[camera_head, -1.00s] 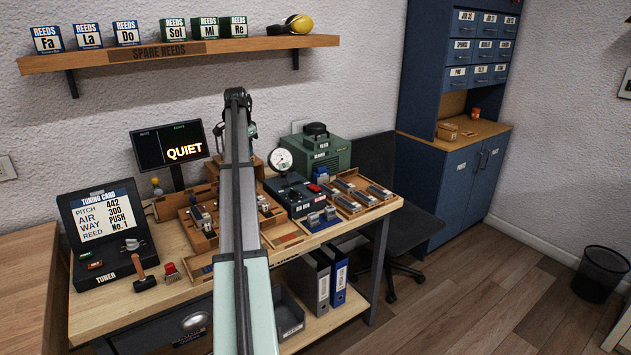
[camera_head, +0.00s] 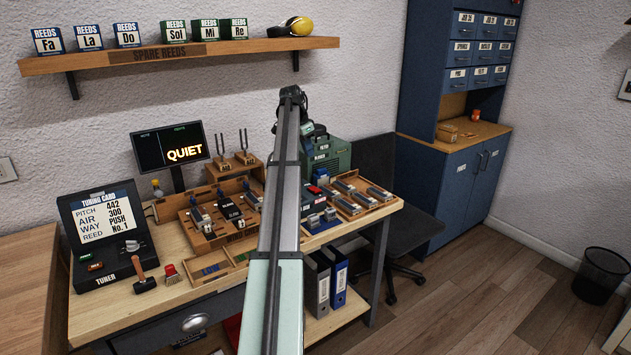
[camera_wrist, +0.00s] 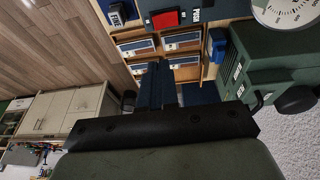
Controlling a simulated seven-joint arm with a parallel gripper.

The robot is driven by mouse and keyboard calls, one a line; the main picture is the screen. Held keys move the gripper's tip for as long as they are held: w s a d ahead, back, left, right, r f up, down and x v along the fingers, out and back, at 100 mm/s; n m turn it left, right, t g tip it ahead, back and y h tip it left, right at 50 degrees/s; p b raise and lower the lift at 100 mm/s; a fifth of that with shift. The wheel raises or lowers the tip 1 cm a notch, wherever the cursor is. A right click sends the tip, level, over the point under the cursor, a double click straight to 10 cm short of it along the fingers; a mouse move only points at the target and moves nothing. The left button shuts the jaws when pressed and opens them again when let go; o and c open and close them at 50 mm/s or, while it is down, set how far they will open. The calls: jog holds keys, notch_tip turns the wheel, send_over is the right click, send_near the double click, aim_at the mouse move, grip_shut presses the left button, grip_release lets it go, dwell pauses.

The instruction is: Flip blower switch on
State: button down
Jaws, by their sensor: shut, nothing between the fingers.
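The green blower box (camera_head: 339,153) stands at the back right of the bench, partly behind my arm. In the wrist view the green box (camera_wrist: 275,65) fills the right side, with white labels on its face, a round black knob and a small dark part near its lower edge. I cannot tell clearly which part is the switch or how it is set. My gripper (camera_wrist: 167,70) is shut and empty, left of the green box and apart from it in the picture. In the head view my arm hides the fingertips.
A pressure gauge (camera_wrist: 287,10) stands beside the green box. A red block (camera_wrist: 166,19) and wooden trays of reeds (camera_head: 360,193) lie close by. The tuner case (camera_head: 108,235), hammer (camera_head: 143,275) and tuning forks (camera_head: 244,147) are further left. A chair (camera_head: 400,190) stands right of the bench.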

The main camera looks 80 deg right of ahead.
send_near(318, 190)
jog(key=x, duration=0.2)
jog(key=d+x, duration=0.1)
jog(key=x, duration=0.2)
jog(key=shift+s+f, duration=0.1)
jog(key=shift+f, duration=0.45)
jog(key=shift+s+f, duration=0.1)
jog(key=shift+s+a+f, duration=0.1)
jog(key=shift+a+f, duration=0.1)
jog(key=shift+f, duration=0.15)
jog(key=shift+d, duration=0.1)
jog(key=shift+d+r, duration=0.1)
jog(key=shift+w+d+r, duration=0.2)
jog(key=shift+w+d, duration=0.25)
jog(key=shift+w, duration=0.1)
jog(key=shift+r, duration=0.1)
